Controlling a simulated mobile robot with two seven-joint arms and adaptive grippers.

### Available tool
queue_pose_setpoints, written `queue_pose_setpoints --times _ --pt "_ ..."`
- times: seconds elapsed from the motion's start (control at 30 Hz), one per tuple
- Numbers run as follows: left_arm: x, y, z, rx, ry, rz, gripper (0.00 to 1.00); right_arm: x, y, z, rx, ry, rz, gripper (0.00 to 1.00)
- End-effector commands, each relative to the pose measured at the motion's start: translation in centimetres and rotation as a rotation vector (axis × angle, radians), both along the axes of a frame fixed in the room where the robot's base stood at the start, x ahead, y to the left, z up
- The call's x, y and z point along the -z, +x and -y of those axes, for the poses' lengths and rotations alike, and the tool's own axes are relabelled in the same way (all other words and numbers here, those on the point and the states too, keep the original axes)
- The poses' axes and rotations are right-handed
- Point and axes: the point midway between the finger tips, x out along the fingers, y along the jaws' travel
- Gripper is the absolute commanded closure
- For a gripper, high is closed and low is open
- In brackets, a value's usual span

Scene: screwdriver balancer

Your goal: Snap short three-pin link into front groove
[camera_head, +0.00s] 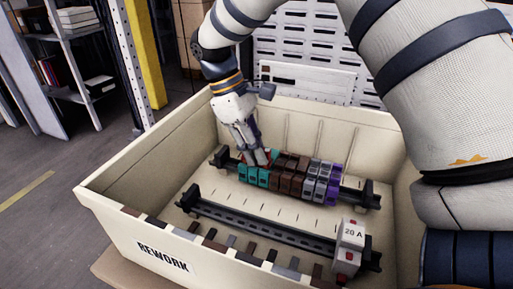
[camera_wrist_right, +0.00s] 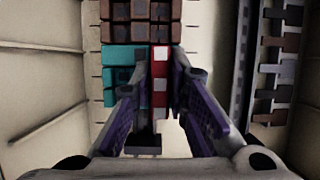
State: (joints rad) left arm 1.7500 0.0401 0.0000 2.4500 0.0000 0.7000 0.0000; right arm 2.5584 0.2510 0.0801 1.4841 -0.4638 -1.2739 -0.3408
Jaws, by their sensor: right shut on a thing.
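A row of terminal blocks sits on the rear rail in the crate: teal (camera_head: 248,176), brown (camera_head: 289,176), grey (camera_head: 318,181) and purple (camera_head: 334,187). My right gripper (camera_head: 256,157) reaches down at the teal end of the row. In the wrist view, its fingers (camera_wrist_right: 160,84) are shut on a narrow red link (camera_wrist_right: 160,72) with pale squares. The link is beside the teal blocks (camera_wrist_right: 121,68) and below the brown ones (camera_wrist_right: 140,20) in that picture. I cannot tell whether it touches the blocks or is in a groove. Its pins are hidden. My left gripper is not in view.
The beige crate (camera_head: 120,219), marked REWORK, has high walls around the rails. A front rail (camera_head: 250,222) is mostly bare, with a white block marked 20 A (camera_head: 350,235) at its right end. Several small coloured pieces (camera_head: 230,253) line the near wall.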

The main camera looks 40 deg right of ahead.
Motion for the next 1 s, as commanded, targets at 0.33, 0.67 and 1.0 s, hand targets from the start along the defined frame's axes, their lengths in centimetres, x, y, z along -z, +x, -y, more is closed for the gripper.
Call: queue_pose_setpoints --times 0.33,0.67,1.0 --pt "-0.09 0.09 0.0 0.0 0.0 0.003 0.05 0.7 -0.03 0.01 0.0 0.0 -0.001 0.98" --pt "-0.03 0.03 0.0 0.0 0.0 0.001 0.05 0.96 -0.05 0.04 0.0 -0.001 -0.004 0.98" --pt "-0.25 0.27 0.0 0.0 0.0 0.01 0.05 1.01 -0.05 0.16 -0.001 -0.001 -0.005 0.98"
